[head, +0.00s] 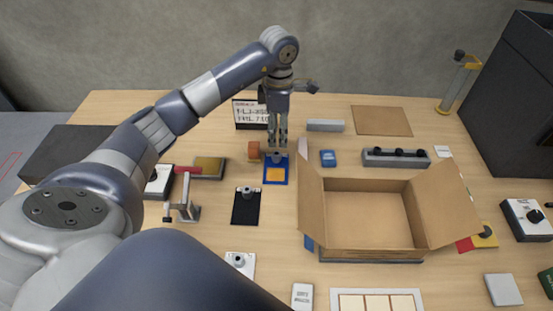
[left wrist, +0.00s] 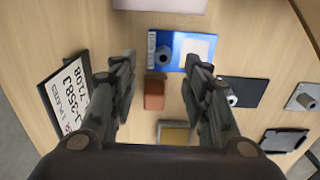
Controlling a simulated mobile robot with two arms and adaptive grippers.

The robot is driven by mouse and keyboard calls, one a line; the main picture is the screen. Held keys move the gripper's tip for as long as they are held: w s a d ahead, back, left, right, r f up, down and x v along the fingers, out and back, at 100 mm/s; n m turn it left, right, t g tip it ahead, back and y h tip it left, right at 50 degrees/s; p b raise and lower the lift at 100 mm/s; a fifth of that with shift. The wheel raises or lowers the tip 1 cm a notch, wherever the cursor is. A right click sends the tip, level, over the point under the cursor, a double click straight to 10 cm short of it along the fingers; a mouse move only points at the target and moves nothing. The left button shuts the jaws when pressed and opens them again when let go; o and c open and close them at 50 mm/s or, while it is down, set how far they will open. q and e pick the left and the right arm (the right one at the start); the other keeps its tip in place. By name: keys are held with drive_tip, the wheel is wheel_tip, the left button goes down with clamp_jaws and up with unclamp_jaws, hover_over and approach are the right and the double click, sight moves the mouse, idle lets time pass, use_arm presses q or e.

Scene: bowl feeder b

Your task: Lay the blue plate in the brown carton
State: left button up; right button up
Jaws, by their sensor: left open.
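The blue plate (head: 268,181) lies flat on the table left of the carton, with an orange-yellow square and a grey knob on it. In the left wrist view the blue plate (left wrist: 184,43) lies ahead, its knob (left wrist: 163,54) between the fingers as seen there. My left gripper (head: 278,146) points down over the plate's far end, open; contact with the knob cannot be told. It also shows in the left wrist view (left wrist: 160,60). The brown carton (head: 372,241) stands open with flaps spread, and its visible floor looks empty. My right gripper is not in view.
A dark plate with a knob (head: 246,209) lies near the blue plate. An orange-brown block (head: 254,151) stands close left of the gripper, and a lettered sign (head: 249,114) behind. The carton's raised left flap (head: 311,193) is between plate and carton.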

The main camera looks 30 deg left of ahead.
sight(276, 153)
use_arm(q)
drive_tip(key=shift+f, duration=0.95)
drive_tip(key=f, duration=0.1)
drive_tip(key=f+p, duration=0.1)
drive_tip(key=f, duration=0.1)
drive_tip(key=f+p, duration=0.1)
drive_tip(key=shift+s+f, duration=0.2)
drive_tip(key=shift+s, duration=0.2)
drive_tip(key=shift+f, duration=0.55)
drive_tip(key=shift+w, duration=0.1)
clamp_jaws()
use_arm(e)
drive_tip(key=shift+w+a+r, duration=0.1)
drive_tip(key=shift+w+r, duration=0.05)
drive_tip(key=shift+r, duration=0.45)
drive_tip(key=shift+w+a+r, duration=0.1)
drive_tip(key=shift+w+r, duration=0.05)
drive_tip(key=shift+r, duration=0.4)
